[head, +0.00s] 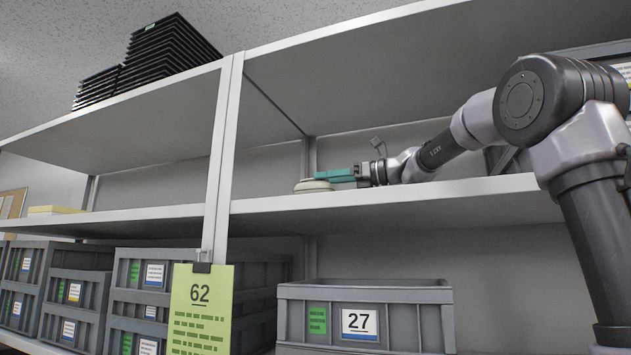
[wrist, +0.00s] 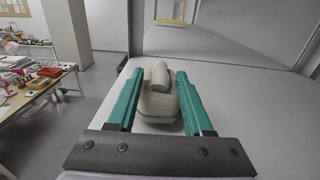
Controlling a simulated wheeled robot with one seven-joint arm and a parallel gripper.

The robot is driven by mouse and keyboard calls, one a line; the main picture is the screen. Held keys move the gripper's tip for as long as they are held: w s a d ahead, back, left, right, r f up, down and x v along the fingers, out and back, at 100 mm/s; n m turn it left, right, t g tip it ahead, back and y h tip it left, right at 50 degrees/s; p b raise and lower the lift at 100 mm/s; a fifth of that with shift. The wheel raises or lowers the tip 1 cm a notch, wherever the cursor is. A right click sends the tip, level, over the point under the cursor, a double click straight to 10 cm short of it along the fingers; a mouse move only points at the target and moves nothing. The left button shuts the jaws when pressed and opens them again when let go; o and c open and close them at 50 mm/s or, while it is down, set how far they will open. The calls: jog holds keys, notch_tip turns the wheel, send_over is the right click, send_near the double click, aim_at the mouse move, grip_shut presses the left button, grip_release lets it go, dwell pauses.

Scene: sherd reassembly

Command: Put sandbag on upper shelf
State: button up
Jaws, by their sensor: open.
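The pale beige sandbag (head: 313,186) lies on the upper shelf (head: 480,188), close to its front edge and right of the upright post. In the wrist view the sandbag (wrist: 158,105) shows a rounded body with a roll-like upper part. My gripper (head: 322,175) reaches in from the right, low over the shelf board. Its teal fingers are open on either side of the sandbag, as the wrist view of my gripper (wrist: 159,76) shows. A gap shows beside the bag at each finger; I cannot make out any contact.
Grey crates stand below, one with the label 27 (head: 360,321). A green card marked 62 (head: 199,310) hangs on the upright post (head: 223,160). Black stacked trays (head: 150,60) sit on top. The shelf around the sandbag is mostly clear. A cluttered workbench (wrist: 35,85) stands away from the shelf.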

jog(key=v, duration=0.7)
jog(key=shift+s+d, duration=0.1)
jog(key=shift+d, duration=0.2)
